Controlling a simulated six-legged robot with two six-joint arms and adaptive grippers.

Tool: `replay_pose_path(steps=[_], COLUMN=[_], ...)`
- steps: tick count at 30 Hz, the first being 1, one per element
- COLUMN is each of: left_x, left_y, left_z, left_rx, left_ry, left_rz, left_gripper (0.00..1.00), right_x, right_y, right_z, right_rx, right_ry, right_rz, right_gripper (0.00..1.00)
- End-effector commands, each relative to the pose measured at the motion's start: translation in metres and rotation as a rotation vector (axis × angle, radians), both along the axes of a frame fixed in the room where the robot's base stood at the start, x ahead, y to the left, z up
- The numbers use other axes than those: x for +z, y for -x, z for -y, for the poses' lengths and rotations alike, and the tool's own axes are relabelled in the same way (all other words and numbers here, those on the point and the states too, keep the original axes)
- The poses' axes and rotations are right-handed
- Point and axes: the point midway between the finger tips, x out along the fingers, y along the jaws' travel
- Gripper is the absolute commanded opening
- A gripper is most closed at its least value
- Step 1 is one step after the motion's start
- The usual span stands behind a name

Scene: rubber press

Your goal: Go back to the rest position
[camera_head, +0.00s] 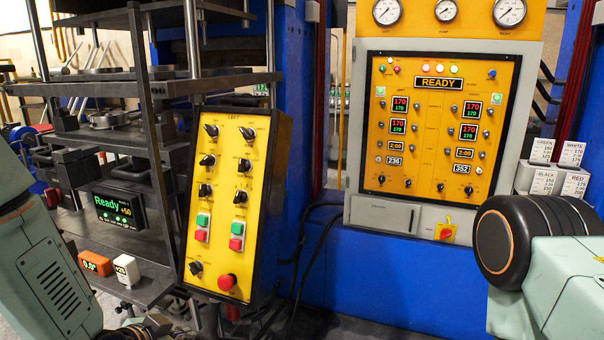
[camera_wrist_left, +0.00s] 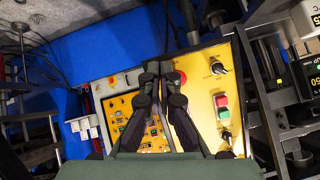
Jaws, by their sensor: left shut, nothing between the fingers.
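In the left wrist view my left gripper (camera_wrist_left: 158,68) is shut and empty, its black fingertips together in front of the yellow control panel (camera_wrist_left: 205,95). The gap between the fingertips and the panel is hard to judge. In the head view a green link of my left arm (camera_head: 50,285) comes in at the lower left; I cannot make out the gripper's fingers there. A green and black part of my right arm (camera_head: 555,285) fills the lower right. My right gripper is not in view.
The tilted yellow control box (camera_head: 223,200) stands beside the dark press plates (camera_head: 100,85) at left. A grey cabinet with a READY panel (camera_head: 440,125) stands behind. White labelled blocks (camera_head: 545,150) sit at right. A "Ready" display (camera_head: 117,208) is at left. Black cables hang centrally.

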Motion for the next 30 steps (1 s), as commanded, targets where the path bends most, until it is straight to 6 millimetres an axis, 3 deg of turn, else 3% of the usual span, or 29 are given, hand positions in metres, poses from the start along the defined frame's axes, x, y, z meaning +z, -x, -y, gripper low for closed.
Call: replay_pose_path(steps=[1,3,8,15,18,21,25,30], left_x=[-0.039,-0.076,-0.154,-0.255,-0.284,-0.304,-0.316,-0.317], left_y=[0.021,0.049,0.119,0.237,0.276,0.300,0.316,0.320], left_z=[0.000,0.000,-0.002,-0.006,-0.006,-0.005,-0.004,-0.004], left_rx=[0.066,0.168,0.381,0.582,0.587,0.577,0.573,0.572], left_ry=[0.047,0.107,0.186,0.153,0.110,0.084,0.070,0.068], left_rz=[-0.081,-0.183,-0.400,-0.679,-0.761,-0.814,-0.847,-0.855], left_gripper=[0.00,0.00,0.00,0.00,0.00,0.00,0.00,0.00], right_x=[-0.018,-0.030,-0.059,-0.108,-0.126,-0.137,-0.144,-0.144], right_y=[0.000,0.000,0.000,0.000,0.000,0.000,0.000,0.000], right_z=[0.000,0.000,0.000,0.000,0.000,0.000,0.000,0.000], right_rx=[0.000,0.000,0.000,0.000,0.000,0.000,0.000,0.000], right_ry=[0.000,0.000,0.000,0.000,0.000,0.000,0.000,0.000], right_rz=[-0.001,-0.001,-0.001,0.000,0.000,0.000,0.000,0.000], right_gripper=[0.00,0.00,0.00,0.00,0.00,0.00,0.00,0.00])
